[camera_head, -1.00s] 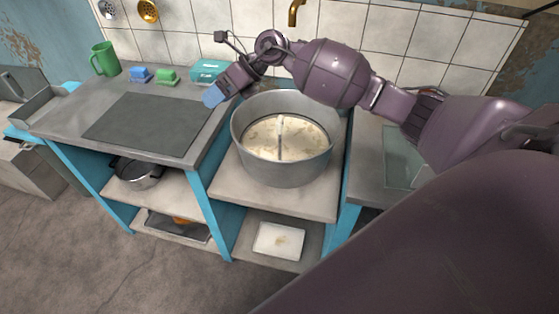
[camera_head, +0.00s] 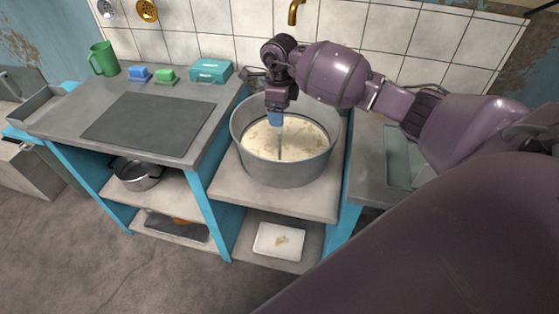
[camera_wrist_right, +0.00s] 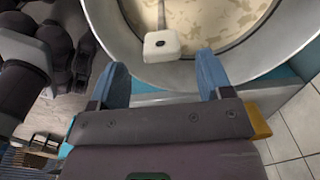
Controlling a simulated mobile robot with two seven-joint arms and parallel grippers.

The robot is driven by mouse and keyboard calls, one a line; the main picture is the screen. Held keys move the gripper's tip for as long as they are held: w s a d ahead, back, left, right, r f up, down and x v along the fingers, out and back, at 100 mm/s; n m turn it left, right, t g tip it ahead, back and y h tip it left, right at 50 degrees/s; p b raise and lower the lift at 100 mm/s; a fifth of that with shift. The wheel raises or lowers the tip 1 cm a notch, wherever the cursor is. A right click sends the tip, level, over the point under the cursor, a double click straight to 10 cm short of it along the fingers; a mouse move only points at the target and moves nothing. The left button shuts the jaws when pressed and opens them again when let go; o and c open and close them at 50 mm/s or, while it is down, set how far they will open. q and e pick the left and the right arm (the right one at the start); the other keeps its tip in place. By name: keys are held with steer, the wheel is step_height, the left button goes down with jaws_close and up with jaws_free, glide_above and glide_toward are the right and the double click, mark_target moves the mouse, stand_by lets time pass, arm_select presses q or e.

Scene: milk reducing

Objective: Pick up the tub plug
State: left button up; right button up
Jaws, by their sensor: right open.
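The tub plug (camera_head: 280,143) is a thin upright rod standing in the round grey metal tub (camera_head: 263,167), which holds a pale, lumpy milky liquid. In the right wrist view the plug's white block-shaped top (camera_wrist_right: 161,46) shows just beyond and between the blue fingertips. My right gripper (camera_head: 276,120) points down over the tub, right at the upper end of the plug. In the wrist view the right gripper (camera_wrist_right: 162,64) is open, with a finger on each side and nothing between them. The plug's top is hidden by the gripper in the head view. My left gripper is not in view.
The tub stands on a grey shelf (camera_head: 224,184) between counters. The left counter (camera_head: 60,118) bears a green mug (camera_head: 103,60), blue and green sponges, and a teal box (camera_head: 209,71). A tap (camera_head: 293,12) is on the tiled wall behind.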

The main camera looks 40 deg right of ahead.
glide_above(280, 147)
steer(key=shift+w+d+f+b, duration=0.1)
steer(key=shift+w+f+b, duration=0.05)
steer(key=shift+f, duration=1.45)
steer(key=shift+w+d+f+b, duration=0.1)
steer(key=shift+f+b, duration=0.05)
steer(key=shift+f, duration=1.4)
jaws_close()
